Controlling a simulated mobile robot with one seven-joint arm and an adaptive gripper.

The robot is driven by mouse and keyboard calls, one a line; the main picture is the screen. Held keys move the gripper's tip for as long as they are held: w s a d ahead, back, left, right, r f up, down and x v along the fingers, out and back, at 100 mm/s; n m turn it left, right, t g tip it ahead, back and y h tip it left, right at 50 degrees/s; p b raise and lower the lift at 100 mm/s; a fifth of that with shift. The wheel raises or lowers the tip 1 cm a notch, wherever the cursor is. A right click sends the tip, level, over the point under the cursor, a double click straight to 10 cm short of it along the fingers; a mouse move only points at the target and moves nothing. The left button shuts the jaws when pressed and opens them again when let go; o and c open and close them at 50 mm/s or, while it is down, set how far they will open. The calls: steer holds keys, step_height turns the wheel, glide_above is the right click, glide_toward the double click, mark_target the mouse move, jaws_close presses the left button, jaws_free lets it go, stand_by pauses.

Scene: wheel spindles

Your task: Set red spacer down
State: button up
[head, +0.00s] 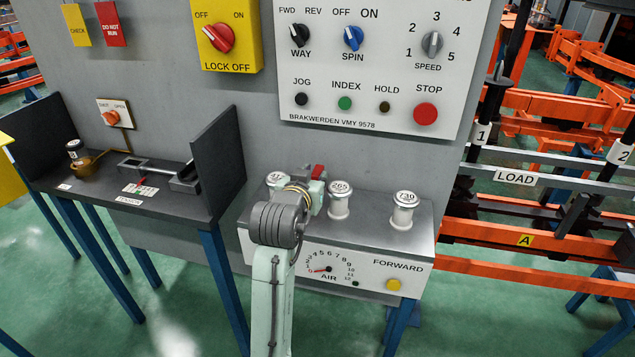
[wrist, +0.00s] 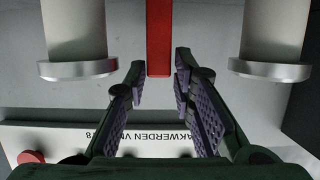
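The red spacer (wrist: 159,38) is a narrow red bar, upright, between two white posts in the wrist view, which is upside down. Its top end lies between my gripper's fingertips (wrist: 160,70). A thin gap shows on each side, so the fingers look slightly open around it, not pressed on it.
The 217 post (head: 275,180) is partly hidden behind my wrist. A control panel (head: 375,90) rises behind. A dark side shelf (head: 90,200) is at left.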

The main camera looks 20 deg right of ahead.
steer(key=shift+p+x, duration=0.35)
steer(key=shift+x, duration=1.45)
steer(key=shift+f, duration=0.1)
steer(key=shift+c, duration=0.5)
jaws_close()
